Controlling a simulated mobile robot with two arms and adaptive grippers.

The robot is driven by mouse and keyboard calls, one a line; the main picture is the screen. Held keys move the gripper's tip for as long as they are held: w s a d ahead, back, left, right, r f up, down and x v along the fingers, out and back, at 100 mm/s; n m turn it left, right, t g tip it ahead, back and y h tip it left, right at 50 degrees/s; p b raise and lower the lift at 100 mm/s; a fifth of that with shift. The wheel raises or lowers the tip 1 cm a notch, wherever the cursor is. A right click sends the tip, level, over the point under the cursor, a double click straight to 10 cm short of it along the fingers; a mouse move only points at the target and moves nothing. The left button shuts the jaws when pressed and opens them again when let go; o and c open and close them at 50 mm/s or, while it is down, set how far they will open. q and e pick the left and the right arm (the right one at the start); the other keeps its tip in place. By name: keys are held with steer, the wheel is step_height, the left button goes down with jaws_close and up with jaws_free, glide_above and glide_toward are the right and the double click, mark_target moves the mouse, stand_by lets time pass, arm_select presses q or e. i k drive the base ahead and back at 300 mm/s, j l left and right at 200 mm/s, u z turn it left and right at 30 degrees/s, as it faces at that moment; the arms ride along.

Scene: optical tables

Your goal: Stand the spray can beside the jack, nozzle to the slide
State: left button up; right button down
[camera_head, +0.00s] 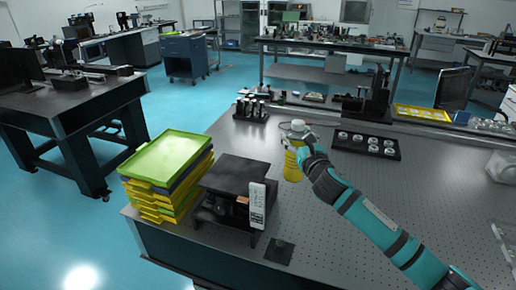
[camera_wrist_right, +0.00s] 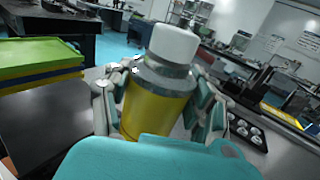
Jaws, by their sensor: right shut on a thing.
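The spray can (camera_head: 292,170) has a yellow body, a grey shoulder and a white cap, and looks roughly upright. My right gripper (camera_head: 298,142) is shut around its upper part, right of the jack. The wrist view shows the can (camera_wrist_right: 155,105) between the fingers of the right gripper (camera_wrist_right: 160,95). I cannot tell if its base touches the table. The nozzle is not distinct. The jack (camera_head: 237,174) is black with a flat top; a white labelled piece (camera_head: 257,205) stands at its front right. I cannot make out which piece is the slide. My left gripper is out of view.
Stacked yellow and blue trays with a green top one (camera_head: 168,157) stand left of the jack. A small dark plate (camera_head: 279,251) lies in front. A black tray of round parts (camera_head: 366,145) and a bottle rack (camera_head: 251,109) are farther back. The perforated table (camera_head: 310,225) is clear right of the jack.

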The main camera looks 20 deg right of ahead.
mark_target(289, 226)
steer(key=i, duration=1.5)
